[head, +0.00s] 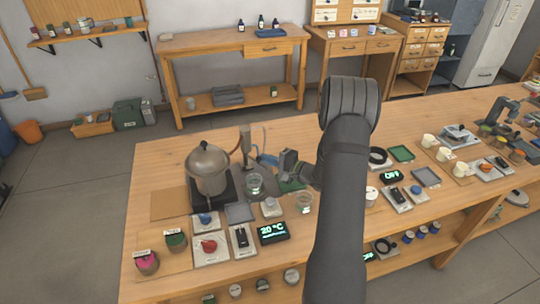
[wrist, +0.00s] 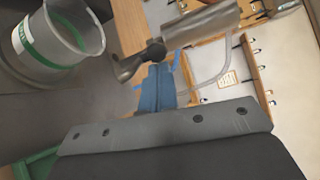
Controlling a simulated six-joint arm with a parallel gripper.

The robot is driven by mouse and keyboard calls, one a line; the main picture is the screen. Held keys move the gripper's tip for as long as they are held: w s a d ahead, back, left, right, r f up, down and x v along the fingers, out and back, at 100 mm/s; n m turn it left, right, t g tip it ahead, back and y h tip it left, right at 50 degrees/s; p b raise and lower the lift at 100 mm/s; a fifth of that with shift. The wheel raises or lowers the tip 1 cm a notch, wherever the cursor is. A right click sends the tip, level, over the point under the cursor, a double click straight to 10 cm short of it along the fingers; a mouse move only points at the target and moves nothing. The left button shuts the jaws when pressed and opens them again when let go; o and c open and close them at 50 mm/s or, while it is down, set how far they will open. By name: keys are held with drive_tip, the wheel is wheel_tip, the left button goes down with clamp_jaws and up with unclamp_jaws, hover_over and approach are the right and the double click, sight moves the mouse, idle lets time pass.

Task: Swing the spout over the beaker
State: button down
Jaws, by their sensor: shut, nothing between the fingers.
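The steam distiller's rounded metal pot (head: 208,168) stands on a dark base at the table's left. A metal column (head: 245,140) stands just right of it. A glass beaker (head: 254,185) stands in front of the column; a green-banded beaker (wrist: 62,38) fills the wrist view's upper left. A dark metal spout (wrist: 140,62) sticks out below a metal cylinder (wrist: 200,28), to the beaker's right. My gripper (head: 266,159) is at the column, behind the beaker. Its blue fingers (wrist: 156,88) are shut and empty, overlapping the spout in the wrist view; I cannot tell whether they touch.
A second beaker (head: 304,203) stands right of the first. Switch and knob plates and a display reading 20 °C (head: 273,232) lie in front. A pale hose (wrist: 215,68) hangs near the cylinder. My arm hides the table's middle.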

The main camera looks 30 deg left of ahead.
drive_tip(key=shift+s+a, duration=0.2)
drive_tip(key=shift+s, duration=1.25)
drive_tip(key=shift+s+a, duration=0.25)
drive_tip(key=shift+s, duration=0.35)
drive_tip(key=shift+s+a, duration=0.25)
drive_tip(key=shift+s, duration=0.4)
drive_tip(key=shift+t, duration=0.3)
drive_tip(key=s+d, duration=0.6)
drive_tip(key=shift+s+d+r, duration=0.1)
drive_tip(key=shift+d+r, duration=0.25)
drive_tip(key=shift+d, duration=0.05)
drive_tip(key=shift+a, duration=0.1)
